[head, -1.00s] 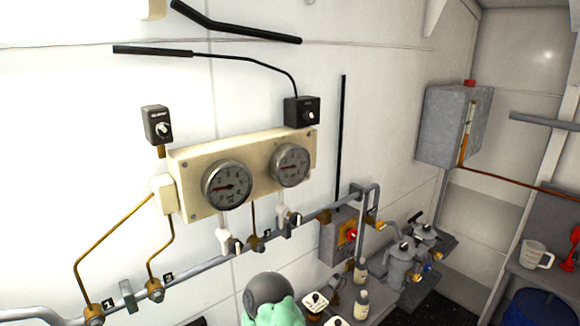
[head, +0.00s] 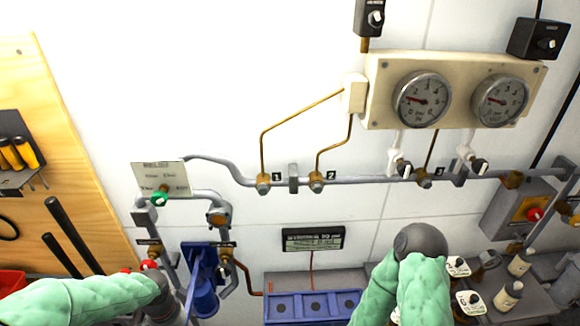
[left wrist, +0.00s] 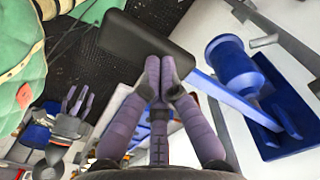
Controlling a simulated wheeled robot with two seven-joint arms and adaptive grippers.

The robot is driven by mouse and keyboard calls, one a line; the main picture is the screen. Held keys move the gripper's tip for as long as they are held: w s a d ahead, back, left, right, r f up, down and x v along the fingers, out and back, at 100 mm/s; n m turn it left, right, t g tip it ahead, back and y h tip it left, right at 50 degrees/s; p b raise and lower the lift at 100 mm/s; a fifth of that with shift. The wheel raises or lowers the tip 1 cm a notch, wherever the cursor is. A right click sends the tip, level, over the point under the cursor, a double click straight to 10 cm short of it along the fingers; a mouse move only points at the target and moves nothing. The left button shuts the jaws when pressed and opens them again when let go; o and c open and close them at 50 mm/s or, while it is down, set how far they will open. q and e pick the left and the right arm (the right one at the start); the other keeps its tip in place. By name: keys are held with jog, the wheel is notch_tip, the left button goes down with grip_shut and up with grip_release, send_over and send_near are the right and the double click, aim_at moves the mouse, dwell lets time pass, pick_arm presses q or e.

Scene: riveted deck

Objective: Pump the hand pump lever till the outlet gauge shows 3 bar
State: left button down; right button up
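In the left wrist view, my left gripper (left wrist: 165,75) has its purple fingers drawn together. Their tips are at the black grip (left wrist: 135,42) of the blue pump lever (left wrist: 233,100), and nothing shows between them. Contact looks likely. The blue pump body (left wrist: 232,65) stands beside the lever; the blue pump (head: 203,285) also shows in the head view, partly behind my left arm. My right gripper (left wrist: 75,103) shows with spread fingers, empty. Two round gauges hang on a cream panel: a left gauge (head: 421,99) and a right gauge (head: 500,101). Both needles point left, at low readings; which is the outlet is unclear.
A grey pipe (head: 385,180) with small valves runs along the wall. A green-knobbed valve (head: 160,198) sits below a label plate (head: 160,177). A blue tray (head: 312,306) and several bottles (head: 510,295) stand low at the front. A wooden tool board (head: 50,120) is at left.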

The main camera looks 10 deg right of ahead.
pick_arm(q)
jog(key=shift+f+b, duration=1.5)
jog(key=shift+f, duration=0.7)
notch_tip(320, 180, up, 12)
jog(key=p, duration=0.9)
notch_tip(320, 180, down, 12)
jog(key=b, duration=0.9)
notch_tip(320, 180, up, 12)
jog(key=p, duration=0.9)
dwell(1.4)
